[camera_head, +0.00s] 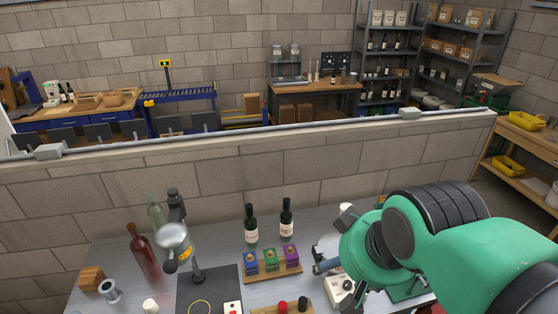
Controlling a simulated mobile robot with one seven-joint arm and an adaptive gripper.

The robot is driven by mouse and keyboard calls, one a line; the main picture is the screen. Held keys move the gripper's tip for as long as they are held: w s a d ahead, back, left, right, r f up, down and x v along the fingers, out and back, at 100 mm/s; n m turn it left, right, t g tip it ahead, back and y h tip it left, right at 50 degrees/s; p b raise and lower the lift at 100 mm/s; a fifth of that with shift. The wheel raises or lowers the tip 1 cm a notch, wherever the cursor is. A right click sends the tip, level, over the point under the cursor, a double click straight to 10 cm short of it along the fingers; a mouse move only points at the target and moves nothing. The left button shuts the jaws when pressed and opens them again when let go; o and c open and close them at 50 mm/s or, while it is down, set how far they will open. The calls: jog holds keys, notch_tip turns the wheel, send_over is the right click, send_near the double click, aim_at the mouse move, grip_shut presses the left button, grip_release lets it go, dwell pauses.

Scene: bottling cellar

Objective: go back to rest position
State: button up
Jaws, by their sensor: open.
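My green arm with its dark ribbed joint cover reaches in from the right side of the head view and spans the right end of the grey workbench (218,217). My gripper cannot be made out in this view. Whatever lies behind the arm is hidden, including part of a white device with buttons (340,292) at the arm's left edge.
On the bench stand two dark bottles (250,226), a rack of small coloured boxes (272,275), a red-brown bottle (142,255), a clear green bottle (156,216) and a dark stand with a silver head (175,242). A low block wall (240,165) runs behind.

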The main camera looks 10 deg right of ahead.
notch_tip(320, 180, down, 10)
jog(key=b, duration=1)
jog(key=shift+f, duration=0.2)
